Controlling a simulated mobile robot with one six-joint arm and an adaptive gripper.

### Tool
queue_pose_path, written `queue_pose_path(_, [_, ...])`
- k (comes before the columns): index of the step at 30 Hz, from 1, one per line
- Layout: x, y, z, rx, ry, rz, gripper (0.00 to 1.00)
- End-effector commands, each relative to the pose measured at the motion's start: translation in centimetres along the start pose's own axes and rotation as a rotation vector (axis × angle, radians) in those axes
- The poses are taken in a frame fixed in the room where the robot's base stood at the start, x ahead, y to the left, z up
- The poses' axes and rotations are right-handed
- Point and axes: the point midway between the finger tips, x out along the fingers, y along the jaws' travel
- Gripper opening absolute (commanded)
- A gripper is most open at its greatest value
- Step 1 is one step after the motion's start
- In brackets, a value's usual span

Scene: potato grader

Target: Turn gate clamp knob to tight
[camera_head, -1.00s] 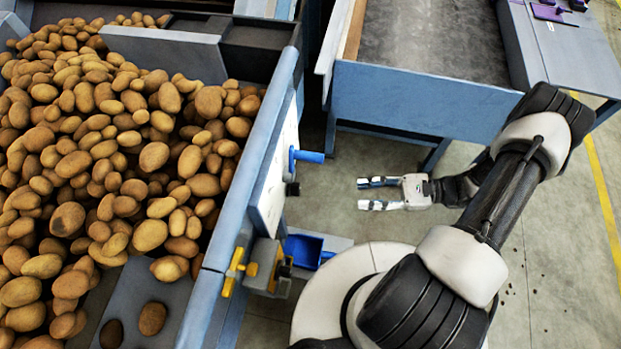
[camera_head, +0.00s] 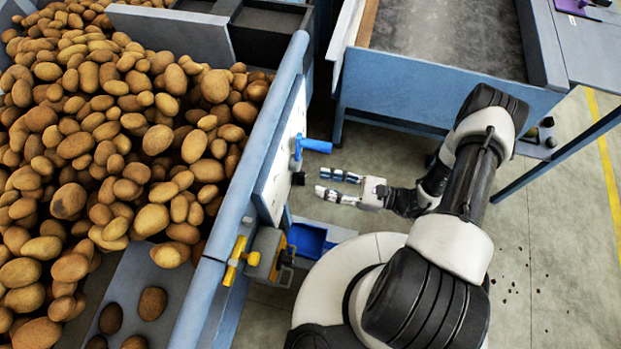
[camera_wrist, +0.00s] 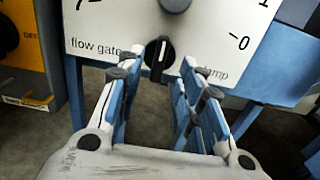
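The clamp knob (camera_wrist: 159,54) is a black knob with a white pointer line, low on a white panel (camera_wrist: 100,30) lettered "flow gate" and "clamp". Its pointer stands close to upright in the wrist view. It also shows as a small dark knob (camera_head: 299,178) at the panel's lower edge in the head view. My gripper (camera_wrist: 150,72) is open and empty, its fingers pointing at the panel. The knob lies between the fingertips in the picture, with the fingers seemingly still apart from it. In the head view my gripper (camera_head: 328,184) is right of the knob.
A blue lever handle (camera_head: 316,145) sticks out above the knob; its grey hub (camera_wrist: 175,4) is at the top of the wrist view. A yellow switch box (camera_wrist: 22,50) marked "OFF" is at left. Potatoes (camera_head: 150,140) fill the hopper behind the panel. A blue bin (camera_head: 306,238) sits below.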

Motion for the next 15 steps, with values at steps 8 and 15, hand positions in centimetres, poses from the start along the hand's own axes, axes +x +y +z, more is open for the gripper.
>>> queue_pose_path(8, [4.2,0.0,-0.1,-0.001,0.000,0.003,0.34])
queue_pose_path(15, [5.1,-0.1,0.0,-0.001,0.001,0.000,0.34])
